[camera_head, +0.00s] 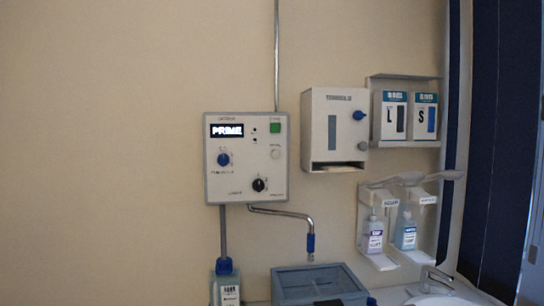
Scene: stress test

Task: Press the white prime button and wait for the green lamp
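A pale grey control panel (245,185) hangs on the wall near the middle of the view. A dark plate (227,130) at its upper left carries the white word PRIME. A blue knob (223,159) and a black knob (258,185) sit lower on the panel. My gripper is not in view, and nothing covers the panel.
A bent metal spout (290,213) sticks out under the panel. Below stand a blue-grey box (318,280) and a bottle (225,288). A towel dispenser (334,130), glove boxes (405,113), soap dispensers (378,230) and a sink tap (435,278) are right. The left wall is bare.

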